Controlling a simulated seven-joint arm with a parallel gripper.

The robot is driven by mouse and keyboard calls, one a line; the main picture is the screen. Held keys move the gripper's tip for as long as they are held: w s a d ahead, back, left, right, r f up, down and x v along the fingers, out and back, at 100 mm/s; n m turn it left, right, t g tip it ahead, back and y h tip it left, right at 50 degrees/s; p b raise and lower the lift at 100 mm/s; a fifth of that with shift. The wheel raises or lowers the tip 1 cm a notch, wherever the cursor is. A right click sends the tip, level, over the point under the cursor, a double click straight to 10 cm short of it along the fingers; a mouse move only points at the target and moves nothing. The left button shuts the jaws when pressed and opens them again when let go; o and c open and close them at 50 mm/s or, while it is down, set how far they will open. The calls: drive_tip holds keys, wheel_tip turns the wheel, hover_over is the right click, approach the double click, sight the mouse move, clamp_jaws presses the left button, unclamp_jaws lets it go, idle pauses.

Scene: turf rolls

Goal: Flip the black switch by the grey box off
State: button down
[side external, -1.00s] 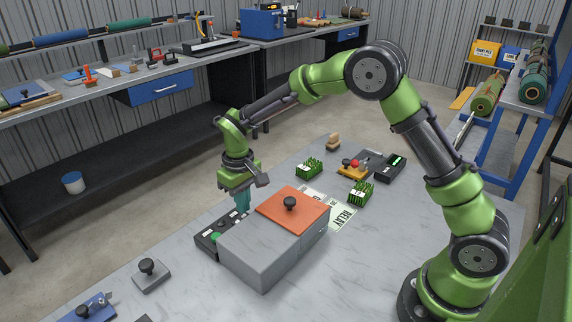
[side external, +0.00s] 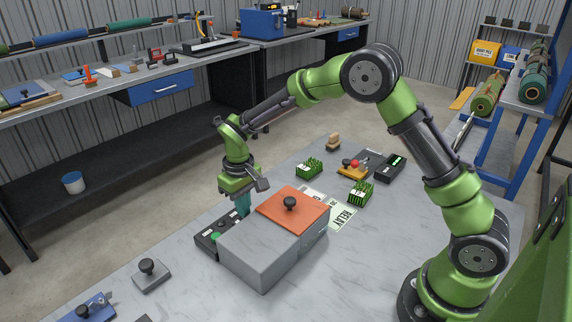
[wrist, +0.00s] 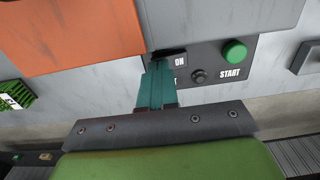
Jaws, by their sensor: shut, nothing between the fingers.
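The grey box (side external: 262,254) with an orange lid (side external: 312,214) and black knob sits on the table. A dark control panel (side external: 205,241) stands beside it on the left. In the wrist view the panel (wrist: 218,72) shows an ON label, a green START button (wrist: 235,52) and a small dark round knob (wrist: 199,76). The black switch (wrist: 168,53) shows partly at my fingertips, beside the ON label; I cannot tell its position or whether I touch it. My gripper (side external: 243,207) is shut and empty, pointing down over the panel's far end; its teal fingers (wrist: 156,80) hide part of the panel.
The grey box stands close beside my gripper. Green turf pieces (side external: 309,168), a yellow box with a red button (side external: 352,169) and a RELAY card (side external: 343,218) lie behind it. A grey plate with a knob (side external: 151,275) lies at the front left.

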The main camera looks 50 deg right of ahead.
drive_tip(key=shift+f, duration=0.35)
drive_tip(key=shift+r, duration=3.55)
drive_tip(key=shift+f, duration=0.15)
drive_tip(key=shift+s+f, duration=0.4)
drive_tip(key=shift+s, duration=0.1)
drive_tip(key=s+d+r+m+t+y, duration=0.1)
drive_tip(key=s+d+r+m+t, duration=0.1)
drive_tip(key=s+r, duration=0.5)
drive_tip(key=s+d+r+m+t+y, duration=0.1)
drive_tip(key=s+r+t, duration=0.4)
drive_tip(key=s, duration=1)
wheel_tip(320, 180, up, 3)
drive_tip(key=shift+s+d+f+m, duration=0.2)
drive_tip(key=shift+s+d+m, duration=0.1)
drive_tip(key=shift+d+m, duration=0.2)
